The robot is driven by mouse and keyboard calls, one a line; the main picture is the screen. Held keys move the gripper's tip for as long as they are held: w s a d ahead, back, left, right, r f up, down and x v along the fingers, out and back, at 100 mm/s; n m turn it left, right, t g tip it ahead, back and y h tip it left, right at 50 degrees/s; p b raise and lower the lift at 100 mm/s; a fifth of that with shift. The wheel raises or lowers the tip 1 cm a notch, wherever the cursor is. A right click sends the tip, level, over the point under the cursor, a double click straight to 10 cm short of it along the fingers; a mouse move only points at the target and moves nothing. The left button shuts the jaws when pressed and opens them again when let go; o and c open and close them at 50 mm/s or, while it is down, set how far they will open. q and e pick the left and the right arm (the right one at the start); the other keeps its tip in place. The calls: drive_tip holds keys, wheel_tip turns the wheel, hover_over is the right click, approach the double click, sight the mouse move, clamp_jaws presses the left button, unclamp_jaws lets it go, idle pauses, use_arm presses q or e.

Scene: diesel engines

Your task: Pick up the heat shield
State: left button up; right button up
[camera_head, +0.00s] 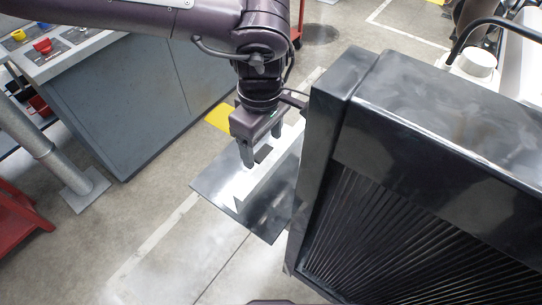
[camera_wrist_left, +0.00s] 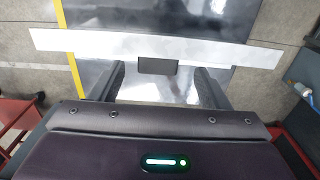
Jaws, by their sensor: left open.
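The heat shield appears to be the long pale metal strip (camera_head: 279,172) with a small dark tab on it. In the left wrist view the strip (camera_wrist_left: 230,53) runs across the picture, with the dark tab (camera_wrist_left: 157,66) near its middle. My left gripper (camera_head: 262,148) points down over the strip, with its fingers apart on either side of the tab. In the left wrist view the left gripper (camera_wrist_left: 159,82) is open and the tab lies between its fingertips. I cannot tell whether the fingers touch the strip. My right gripper is not in view.
A dark glossy sheet (camera_head: 215,184) lies beneath the strip. A large black radiator-like unit (camera_head: 440,125) stands close on the right. A grey workbench (camera_head: 145,100) is at the left, with a red cart (camera_head: 18,215) below it. Concrete floor is clear at lower left.

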sight(264, 153)
use_arm(q)
wheel_tip(264, 153, down, 4)
drive_tip(key=shift+w+d+f+p, duration=0.1)
drive_tip(key=shift+p, duration=0.25)
clamp_jaws()
